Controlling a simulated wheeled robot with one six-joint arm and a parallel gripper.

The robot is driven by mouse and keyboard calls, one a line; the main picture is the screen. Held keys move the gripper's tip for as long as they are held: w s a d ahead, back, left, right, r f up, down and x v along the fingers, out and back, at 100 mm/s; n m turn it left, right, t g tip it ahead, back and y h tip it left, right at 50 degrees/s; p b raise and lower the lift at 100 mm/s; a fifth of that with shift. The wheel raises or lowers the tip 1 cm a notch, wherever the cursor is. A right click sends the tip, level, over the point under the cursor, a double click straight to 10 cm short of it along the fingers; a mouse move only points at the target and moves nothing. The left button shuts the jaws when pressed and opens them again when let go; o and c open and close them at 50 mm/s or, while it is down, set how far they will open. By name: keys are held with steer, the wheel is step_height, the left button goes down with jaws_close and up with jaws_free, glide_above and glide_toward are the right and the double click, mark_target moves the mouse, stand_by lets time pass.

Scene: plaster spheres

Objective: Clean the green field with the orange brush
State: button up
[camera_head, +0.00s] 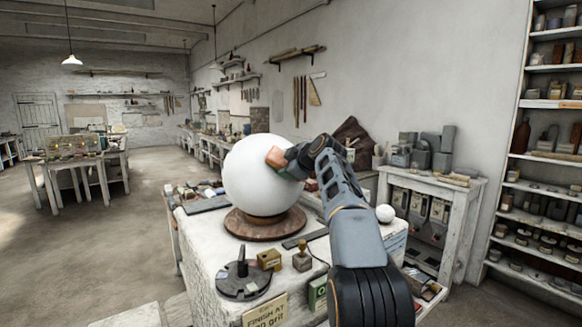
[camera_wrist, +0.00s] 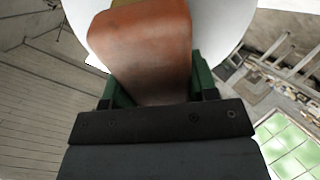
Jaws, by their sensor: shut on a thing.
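An orange-brown block, which looks like the orange brush (camera_head: 275,157), is gripped in my gripper (camera_head: 285,160). In the head view it is at the upper right side of a large white sphere (camera_head: 250,185) and overlaps it; I cannot tell if it touches. In the wrist view the brush (camera_wrist: 152,50) fills the middle between green finger parts, with the white sphere (camera_wrist: 225,25) behind its far end. No green field shows on the visible part of the sphere. A pale green gridded panel (camera_wrist: 288,145) shows at the lower right of the wrist view; I cannot tell what it is.
The sphere rests on a round brown base (camera_head: 262,225) on a white worktable (camera_head: 205,265). Shelves (camera_head: 540,150) stand right; open floor lies left.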

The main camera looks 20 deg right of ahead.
mark_target(283, 151)
steer(key=shift+w+a+r+p, duration=0.2)
steer(key=shift+a+r+p, duration=0.3)
steer(key=shift+a, duration=0.25)
steer(key=shift+w+a+r+p, duration=0.2)
steer(key=shift+a+r+p, duration=0.15)
steer(key=shift+a+r, duration=0.3)
steer(key=shift+a+f, duration=0.1)
steer(key=shift+f, duration=0.05)
steer(key=shift+f, duration=0.1)
steer(key=shift+s+d+f+b, duration=0.2)
steer(key=shift+s+d+b, duration=0.2)
steer(key=shift+d+b, duration=0.15)
steer(key=shift+s+d+b, duration=0.45)
steer(key=shift+s, duration=0.05)
steer(key=shift+r, duration=0.1)
steer(key=shift+w+r+p, duration=0.2)
steer(key=shift+r+p, duration=0.15)
steer(key=shift+p, duration=0.6)
steer(key=p, duration=0.2)
steer(key=w+r+g+p, duration=0.1)
steer(key=p, duration=0.2)
steer(key=r+g+p, duration=0.1)
steer(key=p, duration=0.2)
steer(key=shift+w+a+r+h, duration=0.2)
steer(key=shift+w+a+h, duration=0.05)
steer(key=shift+w+h, duration=0.05)
